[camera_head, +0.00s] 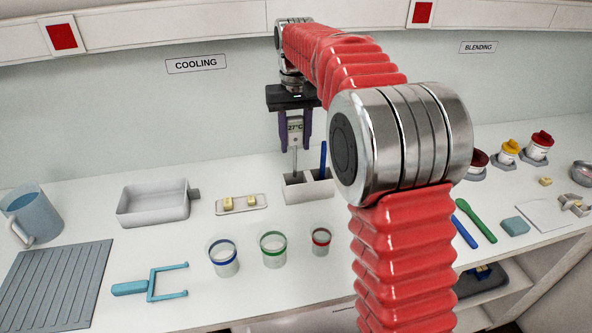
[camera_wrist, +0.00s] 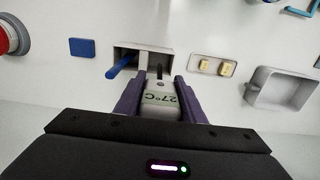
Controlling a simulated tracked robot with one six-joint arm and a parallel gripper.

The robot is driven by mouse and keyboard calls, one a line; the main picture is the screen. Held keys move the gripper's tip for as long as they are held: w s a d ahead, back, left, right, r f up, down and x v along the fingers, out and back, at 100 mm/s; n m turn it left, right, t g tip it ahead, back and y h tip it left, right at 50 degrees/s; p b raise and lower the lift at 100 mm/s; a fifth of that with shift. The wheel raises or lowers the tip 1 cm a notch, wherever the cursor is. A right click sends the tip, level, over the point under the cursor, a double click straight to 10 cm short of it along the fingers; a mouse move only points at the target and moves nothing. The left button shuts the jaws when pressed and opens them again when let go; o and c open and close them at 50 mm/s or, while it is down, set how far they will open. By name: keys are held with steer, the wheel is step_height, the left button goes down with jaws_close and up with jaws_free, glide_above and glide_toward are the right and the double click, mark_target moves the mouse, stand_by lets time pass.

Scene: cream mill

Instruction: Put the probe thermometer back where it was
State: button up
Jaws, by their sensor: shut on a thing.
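The probe thermometer (camera_head: 295,127) is a pale grey block with a display reading 27°C and a thin metal probe pointing down. My gripper (camera_head: 295,143) has purple fingers and is shut on its body; the grip also shows in the wrist view (camera_wrist: 160,97). The probe tip reaches down at the left compartment of a white two-compartment holder (camera_head: 308,193). I cannot tell how deep the tip is in it. A blue stick (camera_head: 323,158) stands tilted in the right compartment. The holder also shows in the wrist view (camera_wrist: 150,56).
A small tray with yellow pieces (camera_head: 260,201) and a grey basin (camera_head: 152,212) stand left of the holder. Blue- (camera_head: 223,266), green- (camera_head: 273,258) and red-rimmed cups (camera_head: 321,247) stand in front. My arm hides the counter to the right of the holder.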

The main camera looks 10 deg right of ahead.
mark_target(295, 161)
steer(key=shift+f, duration=1.7)
steer(key=shift+f, duration=1.75)
steer(key=o, duration=1)
steer(key=shift+f, duration=0.1)
step_height(295, 161, up, 12)
steer(key=shift+f, duration=0.15)
steer(key=shift+r, duration=0.25)
